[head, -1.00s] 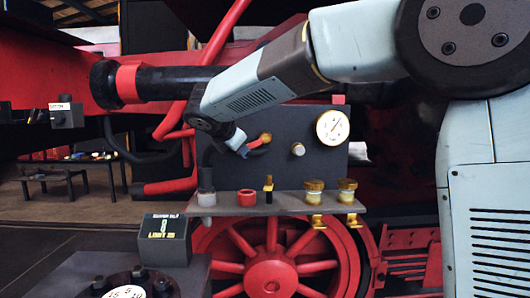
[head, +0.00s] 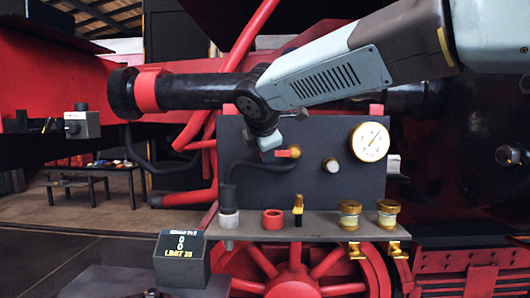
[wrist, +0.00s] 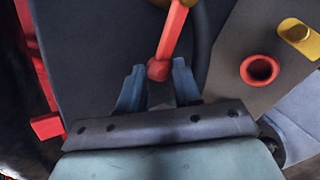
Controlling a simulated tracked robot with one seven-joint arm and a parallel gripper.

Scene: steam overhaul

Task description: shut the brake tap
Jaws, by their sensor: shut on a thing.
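The brake tap's brass body (head: 295,151) is on the dark upright panel. Its short red handle (head: 282,153) points left, almost level, in the head view. My gripper (head: 271,153) is at the outer end of the handle. In the wrist view the red handle (wrist: 173,33) runs down to a ball end (wrist: 158,70) between the two fingers of my gripper (wrist: 158,78), which is shut on it. The brass body is only partly seen at the top edge there.
A white gauge (head: 370,141) and a pale knob (head: 331,165) sit right of the tap. The shelf (head: 330,227) below bears a red ring (head: 273,219), a small brass-topped piece (head: 298,209) and two brass fittings. A dark hose (head: 262,165) curves below the gripper.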

